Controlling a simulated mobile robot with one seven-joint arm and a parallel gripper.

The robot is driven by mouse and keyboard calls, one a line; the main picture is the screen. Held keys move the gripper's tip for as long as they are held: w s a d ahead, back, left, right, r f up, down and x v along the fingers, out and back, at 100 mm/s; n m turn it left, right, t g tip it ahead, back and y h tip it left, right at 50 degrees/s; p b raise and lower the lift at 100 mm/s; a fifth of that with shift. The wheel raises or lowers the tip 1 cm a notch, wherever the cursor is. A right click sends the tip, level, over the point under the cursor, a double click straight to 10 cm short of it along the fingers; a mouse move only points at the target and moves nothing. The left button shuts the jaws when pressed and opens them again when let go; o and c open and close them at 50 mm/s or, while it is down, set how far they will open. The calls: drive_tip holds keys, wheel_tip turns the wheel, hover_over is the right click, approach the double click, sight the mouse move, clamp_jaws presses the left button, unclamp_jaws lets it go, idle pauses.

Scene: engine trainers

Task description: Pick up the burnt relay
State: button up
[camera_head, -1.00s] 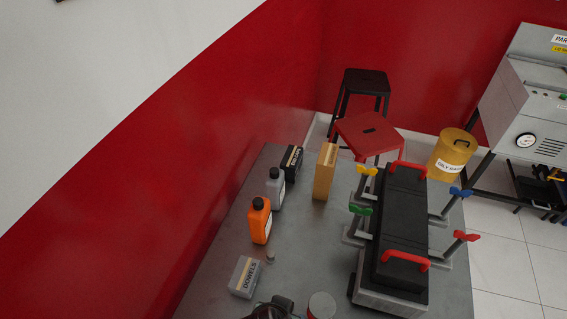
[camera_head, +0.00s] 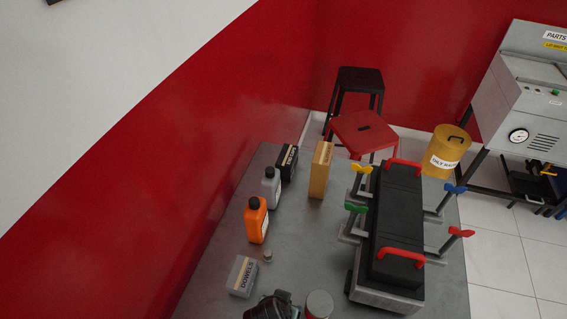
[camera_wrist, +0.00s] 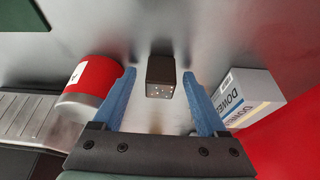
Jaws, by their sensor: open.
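A small dark block, which looks like the burnt relay (camera_wrist: 160,68), stands in the middle of the wrist view. Its near end is brownish and speckled with pale dots. My gripper (camera_wrist: 160,77) is open, with one blue finger on each side of the block and a visible gap at both sides. The fingertips reach about level with the block; whether they are at its height I cannot tell. In the head view a dark shape, probably my gripper (camera_head: 270,306), shows at the bottom edge, and I cannot make out the relay there.
A red can (camera_wrist: 90,82) is close outside the left finger, and the DOWELS box (camera_wrist: 245,98) close outside the right. On the bench stand an orange bottle (camera_head: 256,220), a grey bottle (camera_head: 271,188) and a black engine trainer (camera_head: 396,230) with red handles.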

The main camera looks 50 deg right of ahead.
clamp_jaws()
drive_tip(key=shift+r, duration=0.1)
idle(0.3)
